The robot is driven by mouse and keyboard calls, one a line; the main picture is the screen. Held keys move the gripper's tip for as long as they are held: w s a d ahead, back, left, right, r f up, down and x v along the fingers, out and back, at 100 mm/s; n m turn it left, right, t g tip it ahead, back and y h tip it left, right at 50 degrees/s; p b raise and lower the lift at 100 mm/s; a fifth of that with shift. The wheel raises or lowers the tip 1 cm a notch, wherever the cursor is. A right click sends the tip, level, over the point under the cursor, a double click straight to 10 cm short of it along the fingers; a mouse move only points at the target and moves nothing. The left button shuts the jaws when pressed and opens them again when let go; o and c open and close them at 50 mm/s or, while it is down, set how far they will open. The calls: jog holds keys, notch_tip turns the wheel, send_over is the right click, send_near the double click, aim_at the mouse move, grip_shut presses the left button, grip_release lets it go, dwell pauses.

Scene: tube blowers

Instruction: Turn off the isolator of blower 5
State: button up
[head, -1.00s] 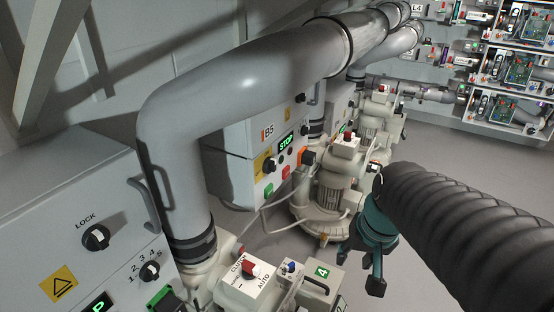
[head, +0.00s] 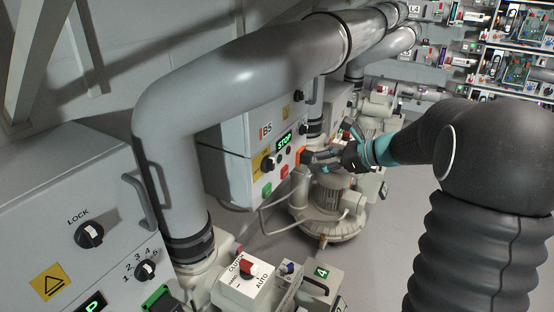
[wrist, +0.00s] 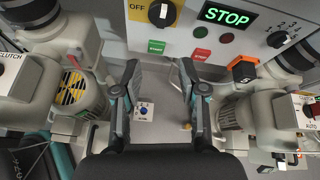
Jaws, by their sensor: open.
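The B5 cabinet (head: 232,130) stands behind the large grey pipe in the head view, with a green STOP display (head: 285,140). A dark rotary knob on a yellow plate (head: 268,164) sits on its front. In the wrist view this knob (wrist: 161,13) is at the top, beside the word OFF, and the plate's top is cut off. My gripper (head: 312,163) is at the right of the cabinet front in the head view. In the wrist view my gripper (wrist: 160,78) is open and empty, with both fingers below the knob and apart from the panel.
An orange-and-black part (wrist: 243,70) is right of my fingers. Green (wrist: 156,47) and red (wrist: 201,55) buttons and a numbered selector (wrist: 278,39) share the panel. Blower motors (wrist: 78,92) flank the gripper. The grey pipe (head: 240,75) runs over the cabinet.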

aim_at(274, 159)
jog(key=w+a+f+m, duration=0.1)
jog(key=w+a, duration=0.1)
jog(key=a, duration=0.1)
jog(key=w+a+f, duration=0.1)
jog(key=w+a, duration=0.2)
jog(key=a, duration=0.1)
jog(key=w+a+f+m, duration=0.1)
jog(key=w+a, duration=0.1)
jog(key=a, duration=0.2)
jog(key=shift+w+f+m+t+y+b, duration=0.25)
jog(key=shift+m+t+y+b, duration=0.05)
jog(key=shift+y+b, duration=0.1)
grip_shut()
